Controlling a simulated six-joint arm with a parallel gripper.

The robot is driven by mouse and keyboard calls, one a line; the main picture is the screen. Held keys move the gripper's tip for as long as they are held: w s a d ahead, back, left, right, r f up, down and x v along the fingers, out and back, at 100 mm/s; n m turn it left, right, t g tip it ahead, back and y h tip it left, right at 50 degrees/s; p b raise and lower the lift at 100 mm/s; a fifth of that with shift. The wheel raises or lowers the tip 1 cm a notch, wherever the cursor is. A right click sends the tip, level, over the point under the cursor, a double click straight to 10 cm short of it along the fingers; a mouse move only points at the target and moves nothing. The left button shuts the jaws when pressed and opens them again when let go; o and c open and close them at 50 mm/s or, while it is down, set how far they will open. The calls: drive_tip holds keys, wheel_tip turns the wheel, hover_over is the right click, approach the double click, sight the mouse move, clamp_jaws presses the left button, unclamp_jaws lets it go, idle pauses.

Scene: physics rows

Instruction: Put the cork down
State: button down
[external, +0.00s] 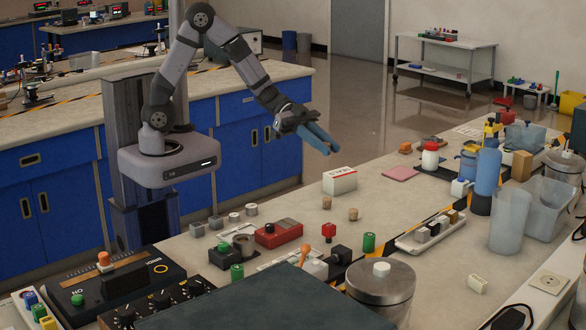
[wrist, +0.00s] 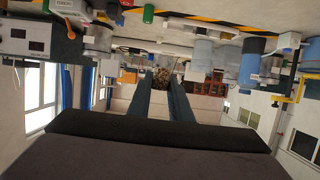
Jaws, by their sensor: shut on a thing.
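My gripper (external: 322,140) is raised above the bench, at the end of my outstretched arm, with its blue fingers pointing down to the right. In the wrist view, my gripper (wrist: 164,84) is shut on a speckled brown cork (wrist: 163,78), held at the fingertips. The held cork cannot be made out in the external view. Two other small brown corks stand on the bench below: one (external: 326,202) in front of the white box and one (external: 353,214) to its right. The gripper touches neither of them.
A white-and-red box (external: 340,181) stands behind the corks. A pink pad (external: 401,173) lies to the right. A red device (external: 278,234), a red stamp-like piece (external: 328,231) and a steel canister (external: 380,285) stand nearer the front. Bare benchtop (external: 390,205) lies right of the corks.

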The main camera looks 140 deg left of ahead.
drive_tip(key=s+a+r+n+g+y, duration=0.1)
drive_tip(key=s+a+n+y, duration=0.1)
drive_tip(key=a+n+y, duration=0.6)
drive_tip(key=n+g+y, duration=0.2)
drive_tip(key=g+y, duration=0.1)
drive_tip(key=g, duration=0.1)
hover_over(341, 172)
wheel_tip(341, 172, down, 3)
drive_tip(key=shift+s+f+p, duration=0.1)
drive_tip(key=shift+f+p, duration=0.25)
drive_tip(key=shift+f, duration=4.8)
drive_tip(key=shift+f, duration=0.2)
drive_tip(key=c, duration=1.6)
unclamp_jaws()
drive_tip(key=shift+r, duration=0.25)
drive_tip(key=shift+v, duration=3.75)
